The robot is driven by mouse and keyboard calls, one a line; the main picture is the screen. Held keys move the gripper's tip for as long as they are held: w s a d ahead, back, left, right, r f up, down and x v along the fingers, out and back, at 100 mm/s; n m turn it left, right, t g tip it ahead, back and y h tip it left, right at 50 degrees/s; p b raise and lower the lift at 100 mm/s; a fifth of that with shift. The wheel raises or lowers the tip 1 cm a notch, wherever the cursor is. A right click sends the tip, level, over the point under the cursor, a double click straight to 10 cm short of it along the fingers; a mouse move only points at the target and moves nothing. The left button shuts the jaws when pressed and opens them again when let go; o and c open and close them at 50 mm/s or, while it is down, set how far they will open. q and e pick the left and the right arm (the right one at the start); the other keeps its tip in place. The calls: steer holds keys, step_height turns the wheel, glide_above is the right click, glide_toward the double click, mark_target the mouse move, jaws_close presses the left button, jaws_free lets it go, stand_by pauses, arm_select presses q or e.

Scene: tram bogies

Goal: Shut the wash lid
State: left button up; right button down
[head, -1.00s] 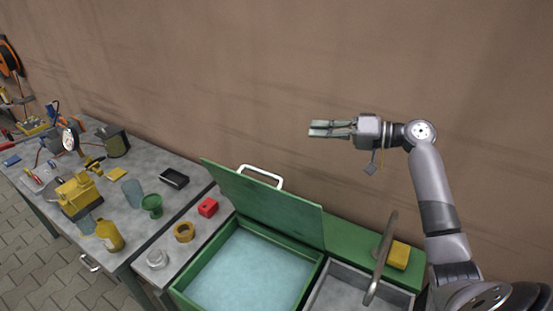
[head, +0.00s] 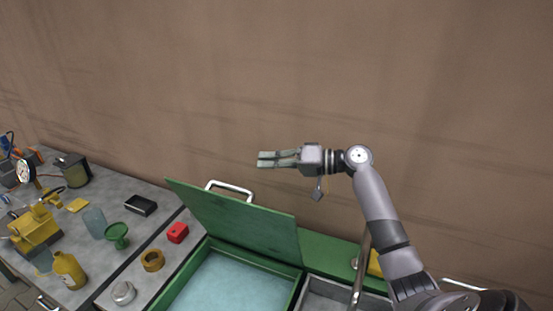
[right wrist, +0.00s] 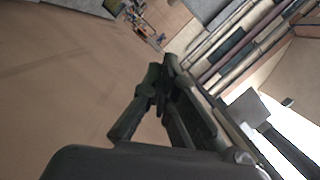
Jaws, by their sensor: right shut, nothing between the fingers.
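The green wash lid (head: 238,220) stands raised and tilted back over the wash basin in the head view. A white handle (head: 230,189) shows behind its top edge. Below it, the green-rimmed basin holds pale blue liquid (head: 222,287). My right gripper (head: 262,160) is shut and empty, pointing left in the air above the lid, apart from it. In the right wrist view its dark fingers (right wrist: 152,108) show close together, with no lid in sight. My left gripper is not in view.
A metal tap (head: 361,270) and a sink stand right of the basin, under my right arm. The wall behind is bare.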

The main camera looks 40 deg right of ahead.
steer(key=w+a+f+p, duration=0.2)
steer(key=a+p, duration=0.2)
steer(key=a, duration=0.2)
steer(key=shift+a+f, duration=0.2)
steer(key=shift+f, duration=0.15)
steer(key=shift+w, duration=0.15)
